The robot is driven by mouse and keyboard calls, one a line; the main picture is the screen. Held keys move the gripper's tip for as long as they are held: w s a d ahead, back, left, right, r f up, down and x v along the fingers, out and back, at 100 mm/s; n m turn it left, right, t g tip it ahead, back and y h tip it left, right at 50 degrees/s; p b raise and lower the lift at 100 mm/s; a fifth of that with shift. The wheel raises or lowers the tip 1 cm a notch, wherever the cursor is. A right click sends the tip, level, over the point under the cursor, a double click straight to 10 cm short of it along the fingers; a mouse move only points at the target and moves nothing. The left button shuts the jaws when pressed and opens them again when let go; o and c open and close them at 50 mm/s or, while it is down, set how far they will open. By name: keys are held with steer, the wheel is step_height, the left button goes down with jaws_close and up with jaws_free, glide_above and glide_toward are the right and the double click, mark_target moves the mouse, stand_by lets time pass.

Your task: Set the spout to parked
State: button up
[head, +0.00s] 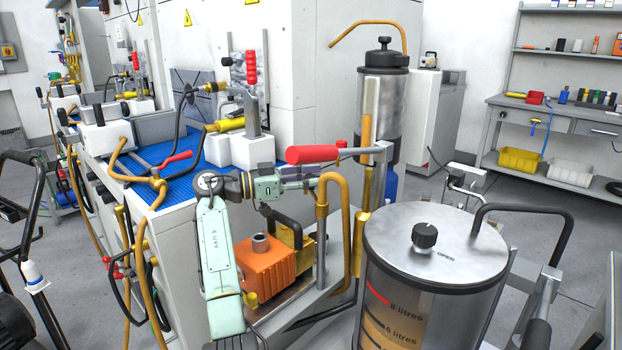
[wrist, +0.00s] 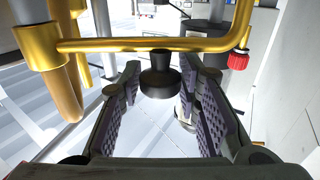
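The spout is a bent brass pipe (head: 347,215) right of my gripper in the head view, arching from an upright brass collar. In the wrist view a brass pipe (wrist: 150,45) crosses the upper part, from a collar (wrist: 40,42) at left to an upward bend at right. My gripper (head: 312,183) is beside the spout's collar. In the wrist view my gripper (wrist: 161,88) is open, its padded fingers apart and pointing toward the pipe. A black knob (wrist: 160,78) shows between the fingers; I cannot tell how far beyond them it is. No grip on the pipe shows.
A red handle (head: 312,155) is just above my gripper. An orange pump block (head: 265,268) is below it. A clear lidded tank (head: 437,245) stands at right and a metal canister (head: 382,105) behind. A red cap (wrist: 237,60) is near the pipe's bend.

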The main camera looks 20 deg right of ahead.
steer(key=shift+o, duration=1.4)
steer(key=shift+a, duration=0.2)
steer(key=w+a, duration=0.1)
steer(key=a, duration=1)
steer(key=shift+a, duration=0.35)
steer(key=shift+c, duration=0.2)
